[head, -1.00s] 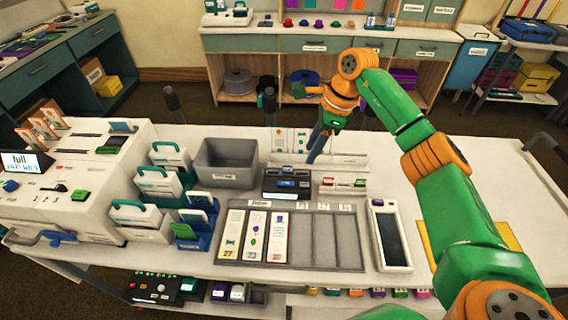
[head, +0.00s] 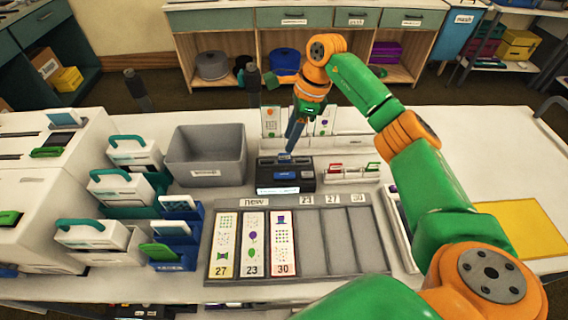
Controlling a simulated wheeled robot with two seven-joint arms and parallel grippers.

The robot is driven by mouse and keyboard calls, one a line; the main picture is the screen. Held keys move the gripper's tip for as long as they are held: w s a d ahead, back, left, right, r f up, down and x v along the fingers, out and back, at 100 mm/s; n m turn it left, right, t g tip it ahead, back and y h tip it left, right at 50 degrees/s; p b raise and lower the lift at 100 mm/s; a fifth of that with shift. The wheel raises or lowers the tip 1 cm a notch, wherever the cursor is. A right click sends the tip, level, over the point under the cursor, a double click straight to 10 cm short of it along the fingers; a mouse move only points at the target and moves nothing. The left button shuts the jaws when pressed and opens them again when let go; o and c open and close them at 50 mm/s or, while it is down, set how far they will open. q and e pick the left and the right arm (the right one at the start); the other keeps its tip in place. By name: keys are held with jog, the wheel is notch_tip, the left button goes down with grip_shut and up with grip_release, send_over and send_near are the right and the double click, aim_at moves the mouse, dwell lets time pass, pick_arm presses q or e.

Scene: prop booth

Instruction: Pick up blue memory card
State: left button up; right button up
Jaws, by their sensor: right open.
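A black card reader (head: 264,170) with a blue patch on its front and a lit screen stands at the middle of the white table. Small blue bits (head: 284,157) show at its top edge, right under my gripper; I cannot tell which is the blue memory card. My right gripper (head: 290,150) points down just above and behind the reader's top. It is open, though its fingers look narrow and edge-on from here. It partly hides the reader's back edge. My left gripper is not in view.
A grey bin (head: 205,158) stands left of the reader. White cases with teal handles (head: 120,187) and blue card holders (head: 178,240) are further left. A grey tray (head: 330,250) with numbered cards lies in front. A small rack (head: 348,172) stands right. A yellow mat (head: 520,228) lies far right.

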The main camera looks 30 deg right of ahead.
aim_at(285, 160)
jog(key=x, duration=0.1)
jog(key=p+x, duration=0.1)
jog(key=x, duration=0.1)
jog(key=p+x, duration=0.1)
jog(key=x, duration=0.1)
jog(key=shift+s+f, duration=0.25)
jog(key=shift+s, duration=0.05)
jog(key=shift+f, duration=0.2)
jog(key=shift+w, duration=0.1)
grip_shut()
